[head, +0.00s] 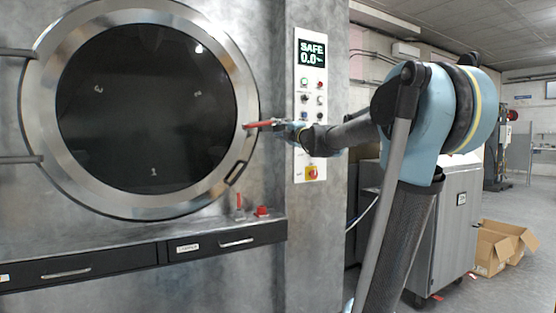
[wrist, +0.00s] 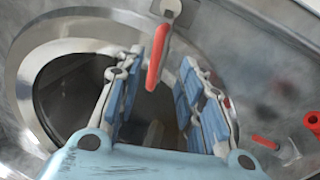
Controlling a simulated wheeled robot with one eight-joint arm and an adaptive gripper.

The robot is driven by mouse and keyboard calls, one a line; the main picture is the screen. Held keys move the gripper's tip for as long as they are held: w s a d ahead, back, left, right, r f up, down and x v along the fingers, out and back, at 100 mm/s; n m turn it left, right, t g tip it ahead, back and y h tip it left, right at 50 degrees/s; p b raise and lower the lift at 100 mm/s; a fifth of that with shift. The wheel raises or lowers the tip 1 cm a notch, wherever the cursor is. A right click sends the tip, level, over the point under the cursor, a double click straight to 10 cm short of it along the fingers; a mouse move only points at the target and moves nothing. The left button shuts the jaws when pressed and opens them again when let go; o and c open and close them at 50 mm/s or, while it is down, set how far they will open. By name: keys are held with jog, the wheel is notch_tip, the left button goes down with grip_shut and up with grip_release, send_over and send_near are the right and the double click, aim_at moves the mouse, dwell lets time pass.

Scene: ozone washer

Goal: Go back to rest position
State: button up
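My gripper (head: 288,129) is at the right edge of the round washer door (head: 243,75), in front of the steel front. A red door handle (head: 260,124) lies at its fingertips in the head view. In the wrist view my gripper (wrist: 166,82) has its two blue-padded fingers spread apart. The red handle (wrist: 156,62) shows near the fingertips, with a gap to the right finger. I cannot tell whether it touches the left finger. The door is closed in the head view, with dark glass.
A control panel (head: 312,105) reading SAFE 0.0 is beside my gripper. A ledge (head: 130,242) below carries small red parts (head: 262,211). Black drawers (head: 228,241) are under it. A grey cabinet (head: 458,220) and cardboard boxes (head: 492,250) stand at right. The floor beyond is open.

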jog(key=shift+s, duration=0.1)
jog(key=s+a+f+n+g, duration=0.1)
jog(key=s+f+n+g, duration=0.4)
jog(key=s+f+n, duration=0.75)
jog(key=s+a+f+n+g, duration=0.2)
jog(key=s+f+n+g, duration=0.3)
jog(key=s+f+n, duration=0.8)
jog(key=s+d+f+n+g+h, duration=0.1)
jog(key=s+d+f+n+h, duration=0.2)
jog(key=s+d+f+n, duration=0.2)
jog(key=s+d+f+n+g+h, duration=0.2)
jog(key=s+d+f+n, duration=0.4)
jog(key=f+n, duration=0.3)
jog(key=s+d+f+n+g+h, duration=0.2)
jog(key=s+d+f+n+h, duration=0.2)
jog(key=d+f+n, duration=0.3)
notch_tip(320, 180, down, 6)
jog(key=shift+s+r+h, duration=0.25)
jog(key=shift+s+h, duration=0.15)
jog(key=shift+s, duration=0.45)
